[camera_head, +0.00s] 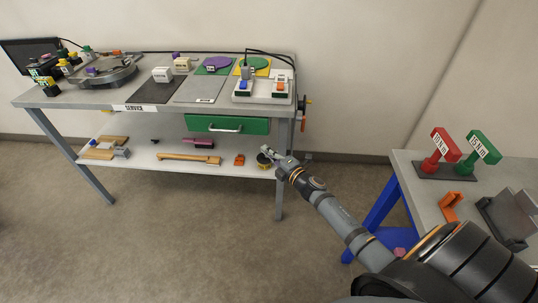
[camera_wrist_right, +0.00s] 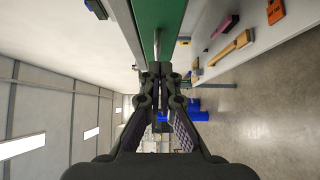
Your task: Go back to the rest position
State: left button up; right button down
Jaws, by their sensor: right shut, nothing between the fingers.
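My right gripper (camera_head: 269,151) reaches out from the lower right in the head view. Its tip appears in front of the service cart's lower right side, below the green drawer (camera_head: 227,125). In the right wrist view the gripper (camera_wrist_right: 160,70) has its fingertips together with nothing between them. The green drawer front fills the top of that view beyond the fingertips, with its handle in line with them. I cannot tell the exact gap between fingertips and handle. My left gripper does not show in either view.
The service cart (camera_head: 134,107) holds a round clamp (camera_head: 105,72), coloured pads and switch boxes on top. Its lower shelf (camera_head: 140,160) carries wooden pieces and small tools. A second table (camera_head: 408,172) with red and green torque tools stands at right. The floor between is clear.

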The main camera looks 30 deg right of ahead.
jog(key=s+d+f+m+g+h+p, duration=0.2)
jog(key=s+f+m+g, duration=0.15)
jog(key=s+f, duration=0.4)
jog(key=s+d+f+m+g+h+p, duration=0.15)
jog(key=s+f+m, duration=0.35)
jog(key=f, duration=0.5)
jog(key=s+d+f+m+g+h+p, duration=0.1)
jog(key=s+f+m+g+h+p, duration=0.2)
jog(key=s+f, duration=0.45)
jog(key=s+a+f+m+g, duration=0.2)
jog(key=s+f, duration=0.3)
jog(key=s, duration=0.5)
jog(key=s+a+f+m+g+y+p, duration=0.1)
jog(key=s+a+f+m+g, duration=0.2)
jog(key=s, duration=0.7)
jog(key=s+a+f+m+g+y+p, duration=0.1)
jog(key=s+a+f+m+g, duration=0.1)
jog(key=s+f, duration=0.5)
jog(key=s+m+g, duration=0.1)
jog(key=s, duration=0.3)
jog(key=shift+a, duration=0.35)
jog(key=shift+m, duration=0.25)
